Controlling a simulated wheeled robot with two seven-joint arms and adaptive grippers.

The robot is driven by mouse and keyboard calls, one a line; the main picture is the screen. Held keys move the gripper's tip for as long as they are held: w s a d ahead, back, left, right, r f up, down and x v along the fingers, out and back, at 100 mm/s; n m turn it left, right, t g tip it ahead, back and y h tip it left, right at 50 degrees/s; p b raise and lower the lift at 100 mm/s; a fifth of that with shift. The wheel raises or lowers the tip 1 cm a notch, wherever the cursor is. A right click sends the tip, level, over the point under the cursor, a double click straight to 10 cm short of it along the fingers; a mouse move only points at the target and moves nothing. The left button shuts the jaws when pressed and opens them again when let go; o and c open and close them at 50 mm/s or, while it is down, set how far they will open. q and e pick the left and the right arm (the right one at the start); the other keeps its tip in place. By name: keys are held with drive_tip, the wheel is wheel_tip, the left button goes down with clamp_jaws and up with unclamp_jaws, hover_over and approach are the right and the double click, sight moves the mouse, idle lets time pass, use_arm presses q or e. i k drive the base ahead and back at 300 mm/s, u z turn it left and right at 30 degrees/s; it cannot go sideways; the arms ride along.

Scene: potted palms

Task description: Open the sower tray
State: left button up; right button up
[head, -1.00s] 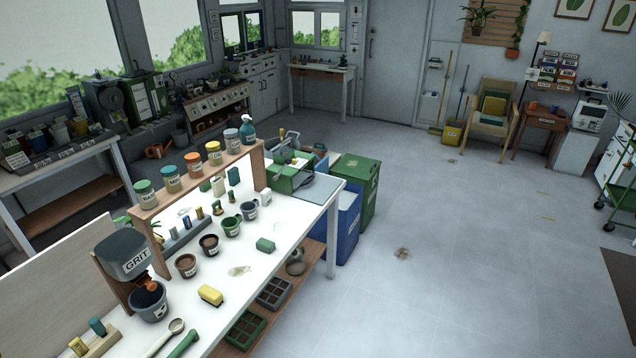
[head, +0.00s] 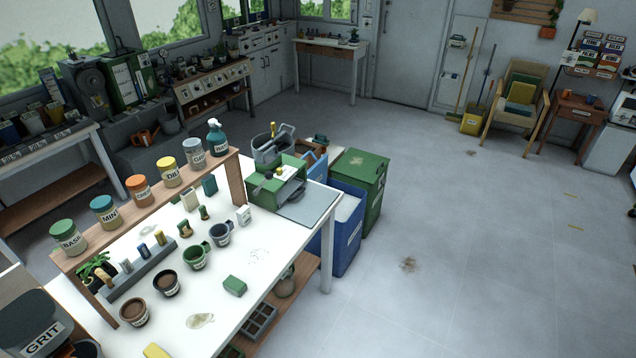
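A green box-shaped device (head: 268,192) stands at the far end of the white bench. It looks like the sower, but I cannot read a label on it. A dark grey part (head: 291,191) shows at its right side, and a flat grey plate (head: 309,206) lies beside it at the bench corner. I cannot tell which of these is the tray, or whether it is open or shut. Neither of my grippers is in view.
The white bench (head: 228,263) holds pots, a green block (head: 234,285) and a shelf of labelled jars (head: 139,190). A grit dispenser (head: 40,325) is at lower left. Blue (head: 344,235) and green bins (head: 361,185) stand past the bench end. The floor (head: 470,260) to the right is open.

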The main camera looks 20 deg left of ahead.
sight(285, 193)
drive_tip(key=u, duration=0.25)
drive_tip(key=i, duration=0.75)
drive_tip(key=u, duration=1.1)
drive_tip(key=i, duration=0.65)
drive_tip(key=u, duration=0.65)
